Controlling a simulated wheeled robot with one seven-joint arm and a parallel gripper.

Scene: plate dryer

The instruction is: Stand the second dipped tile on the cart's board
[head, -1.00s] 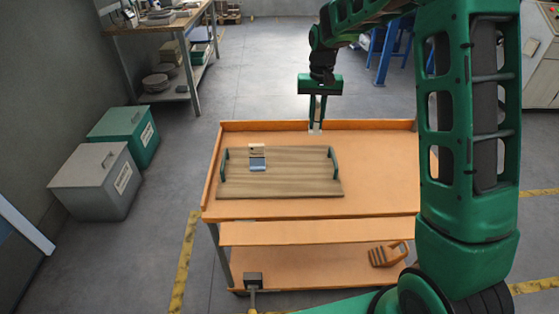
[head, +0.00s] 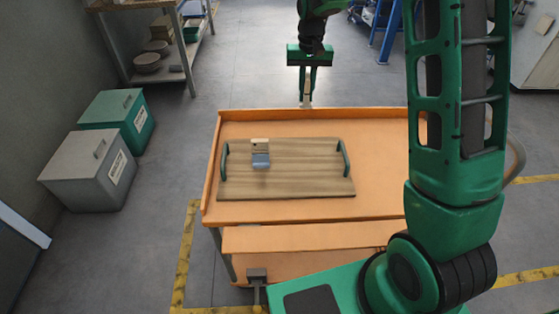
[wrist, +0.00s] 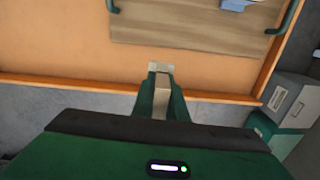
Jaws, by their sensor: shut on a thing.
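The cart (head: 385,185) is orange with a raised rim, and the wooden board (head: 305,178) with two dark green handles lies on its top. One tile (head: 260,145), pale above and blue-grey below, is on the board's left half; its lower part also shows at the top of the wrist view (wrist: 236,4). My gripper (head: 306,98) is above the cart's far edge, beyond the board. In the wrist view my gripper (wrist: 161,78) is shut on a pale tile (wrist: 161,66), seen nearly end-on between the fingertips. Any dipped part of it is hidden.
The board (wrist: 200,28) is bare to the right of the standing tile in the head view. A grey bin (head: 88,170) and a green bin (head: 120,115) stand on the floor left of the cart. A shelved workbench (head: 150,50) is at the back left.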

